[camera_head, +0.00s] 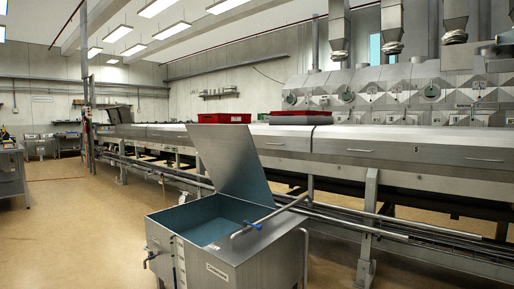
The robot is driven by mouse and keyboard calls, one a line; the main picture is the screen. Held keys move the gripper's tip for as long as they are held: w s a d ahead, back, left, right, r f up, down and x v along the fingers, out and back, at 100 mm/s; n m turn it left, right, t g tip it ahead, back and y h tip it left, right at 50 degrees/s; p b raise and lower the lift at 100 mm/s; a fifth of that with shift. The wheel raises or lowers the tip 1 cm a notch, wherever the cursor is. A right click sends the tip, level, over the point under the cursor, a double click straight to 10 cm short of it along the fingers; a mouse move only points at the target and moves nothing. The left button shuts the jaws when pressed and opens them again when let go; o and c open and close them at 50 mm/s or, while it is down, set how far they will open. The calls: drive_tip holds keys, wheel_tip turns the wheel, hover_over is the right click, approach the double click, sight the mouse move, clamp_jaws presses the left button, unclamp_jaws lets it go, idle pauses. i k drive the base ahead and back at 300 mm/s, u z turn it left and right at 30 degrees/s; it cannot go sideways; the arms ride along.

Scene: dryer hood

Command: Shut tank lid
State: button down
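The steel tank (226,265) stands on the floor in the lower middle of the head camera view. Its lid (230,161) is a flat grey metal panel. The lid stands open, raised steeply at the back of the tank and leaning a little to the left. The open top shows a blue-green surface (210,224) inside. A metal pipe with a small blue part crosses the right part of the tank top. My gripper is not in view.
A long steel machine (400,151) runs behind the tank, with rails and legs (368,230) close on the right. Red crates (224,118) sit on top of it. A steel table (12,170) stands far left. The tan floor (75,235) left of the tank is clear.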

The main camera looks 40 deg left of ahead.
sight(228, 153)
drive_tip(key=u, duration=0.05)
drive_tip(key=i, duration=1.9)
drive_tip(key=u, duration=0.85)
drive_tip(key=i, duration=1)
drive_tip(key=u, duration=1.05)
drive_tip(key=i, duration=0.7)
drive_tip(key=u, duration=0.45)
